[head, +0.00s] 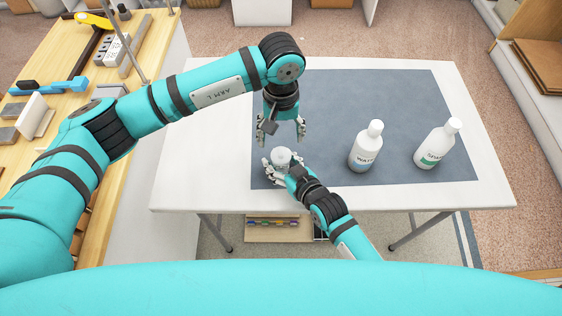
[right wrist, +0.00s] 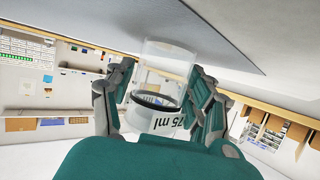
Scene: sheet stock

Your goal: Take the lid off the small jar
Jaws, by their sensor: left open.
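The small jar (head: 281,156) is whitish and stands near the front left part of the grey mat in the head view. In the right wrist view the jar (right wrist: 165,65) looks clear, with a dark ring and a "75 ml" mark. My right gripper (head: 282,171) has its fingers on both sides of the jar and is shut on it. The right gripper's fingers also flank it in the right wrist view (right wrist: 160,88). My left gripper (head: 281,139) is open and empty, pointing down just behind and above the jar. The lid's edge is too small to make out.
Two white bottles, one in the middle (head: 363,150) and one at the right (head: 436,146), stand on the grey mat (head: 340,95). The mat lies on a white table (head: 215,140). A wooden bench (head: 85,75) with tools is at the left. The mat's back is clear.

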